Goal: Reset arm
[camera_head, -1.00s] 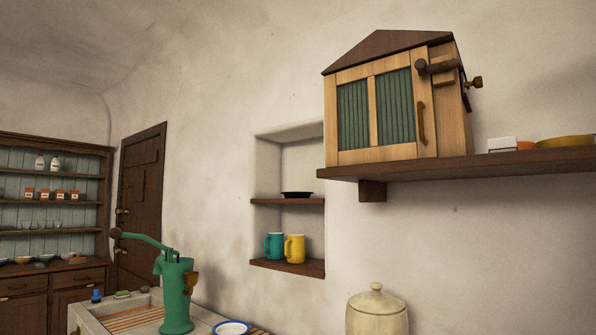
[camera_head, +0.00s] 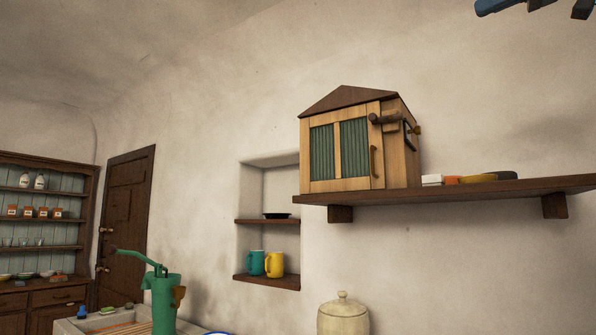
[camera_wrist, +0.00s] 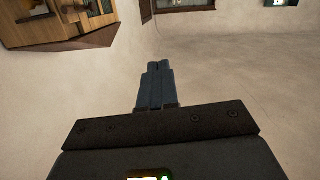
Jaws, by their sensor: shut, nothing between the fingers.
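My gripper (camera_wrist: 155,88) shows in the wrist view with its two blue-grey fingers together and nothing between them. Beyond the fingertips is bare plaster wall. A blue piece at the top right edge of the head view (camera_head: 497,6) looks like part of my gripper or arm, cut off by the frame. It is high up, apart from the shelf and the wooden cabinet.
A wooden house-shaped cabinet (camera_head: 340,145) stands on a wall shelf (camera_head: 450,192) with small items beside it. A niche holds a teal mug (camera_head: 256,263) and a yellow mug (camera_head: 274,264). Below are a green pump (camera_head: 162,300) and a lidded crock (camera_head: 343,318). The upper wall is clear.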

